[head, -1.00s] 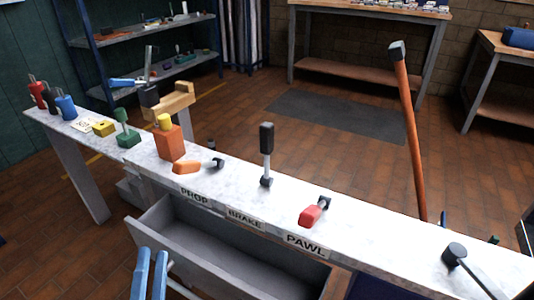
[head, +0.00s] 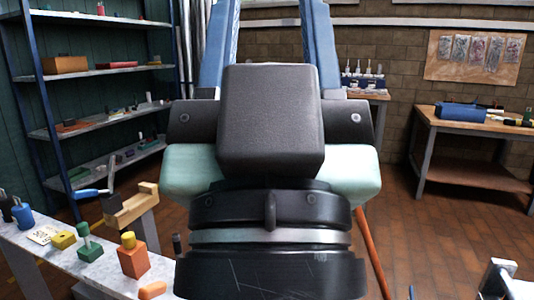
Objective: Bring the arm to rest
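My gripper (head: 270,40) fills the middle of the head view, close to the camera, pointing up. Its two blue fingers stand wide apart, with nothing seen between them; their tips run up to the top edge of the picture. The dark wrist and palm block hide the middle of the white bench (head: 50,262) and whatever stands there. My gripper looks clear of the things on the bench's left part. The orange lever handle (head: 152,290) shows only in part at the lower edge.
An orange block with a yellow knob (head: 133,262), a green block (head: 89,249) and a yellow block (head: 63,239) stand on the bench. A shelf rack (head: 95,68) is at left, a wooden table (head: 470,127) at right.

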